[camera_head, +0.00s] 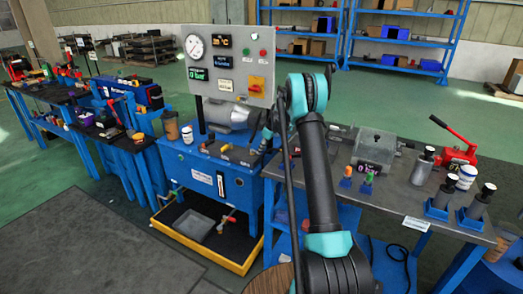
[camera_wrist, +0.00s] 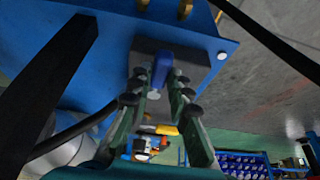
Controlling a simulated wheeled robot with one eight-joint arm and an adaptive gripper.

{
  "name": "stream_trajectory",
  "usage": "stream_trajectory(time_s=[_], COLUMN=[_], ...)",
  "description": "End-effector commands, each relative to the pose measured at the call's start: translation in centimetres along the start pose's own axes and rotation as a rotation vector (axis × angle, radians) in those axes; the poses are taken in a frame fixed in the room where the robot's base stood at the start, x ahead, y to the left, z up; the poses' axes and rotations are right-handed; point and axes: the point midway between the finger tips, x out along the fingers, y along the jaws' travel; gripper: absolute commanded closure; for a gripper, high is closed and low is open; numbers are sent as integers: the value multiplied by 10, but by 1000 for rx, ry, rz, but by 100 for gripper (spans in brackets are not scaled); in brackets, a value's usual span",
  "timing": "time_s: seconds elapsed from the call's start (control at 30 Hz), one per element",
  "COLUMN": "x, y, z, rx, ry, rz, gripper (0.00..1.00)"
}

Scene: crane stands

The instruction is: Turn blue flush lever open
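A blue lever (camera_wrist: 161,68) shows in the wrist view on a dark block fixed to a blue panel. My gripper (camera_wrist: 157,80) is open, with one finger on each side of the lever. The right finger looks very close to it; I cannot tell whether it touches. In the head view my arm reaches to the right side of the blue hydraulic unit (camera_head: 208,178), and my gripper and the lever are hidden or too small to make out there.
A grey control panel (camera_head: 228,65) with a gauge stands above the unit. A yellow drip tray (camera_head: 240,265) lies under it. A workbench (camera_head: 400,195) with cylinders and a red hand pump (camera_head: 458,152) stands at right. Another bench with tools is at left. Green floor is open behind.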

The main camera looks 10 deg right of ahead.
Motion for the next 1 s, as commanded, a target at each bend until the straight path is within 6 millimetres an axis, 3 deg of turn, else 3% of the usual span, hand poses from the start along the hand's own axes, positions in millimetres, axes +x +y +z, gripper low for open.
stream_trajectory(time_s=[0.1,0.67,1.0], x=[0,0,0], y=[0,-2,-15], z=[0,0,-2], rx=[0,29,223], ry=[0,1,1], rz=[0,13,93], gripper=[100,100,100])
